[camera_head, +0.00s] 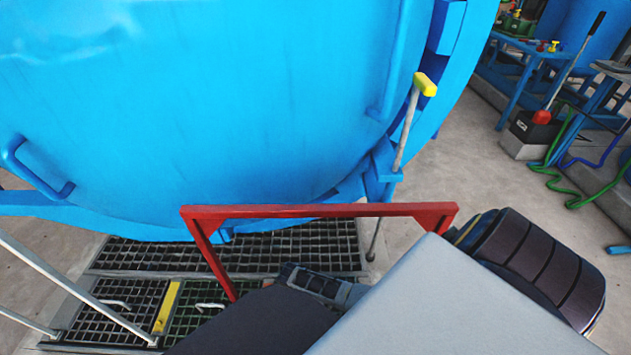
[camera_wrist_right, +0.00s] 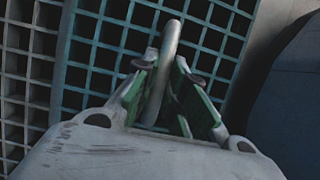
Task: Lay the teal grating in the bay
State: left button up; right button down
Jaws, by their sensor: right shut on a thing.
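The teal grating (camera_wrist_right: 98,43) fills the upper middle of the right wrist view. Its pale looped handle (camera_wrist_right: 170,45) stands between the green-padded fingers of my right gripper (camera_wrist_right: 168,72), which is shut on it. A grey grating (camera_wrist_right: 30,65) lies along the teal grating's left side there, with a narrow seam between them. I cannot tell whether the teal grating is level with it. In the head view my right arm hides the fingers and the held handle. The bay's outline is not clear in either view. My left gripper is not in view.
A blue autoclave door (camera_head: 220,100) fills the upper head view. A red frame (camera_head: 320,211) crosses ahead of my arm. Floor gratings (camera_head: 270,245) lie below the door, with a yellow strip (camera_head: 167,307). A yellow-topped lever (camera_head: 425,84) stands right. Hoses (camera_head: 570,185) lie far right.

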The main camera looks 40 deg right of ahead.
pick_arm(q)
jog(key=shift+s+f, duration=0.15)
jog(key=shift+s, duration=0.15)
pick_arm(e)
jog(key=shift+w, duration=0.1)
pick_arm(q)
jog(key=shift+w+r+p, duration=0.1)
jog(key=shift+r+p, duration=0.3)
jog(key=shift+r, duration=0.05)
pick_arm(e)
jog(key=shift+r, duration=0.1)
dwell(1.0)
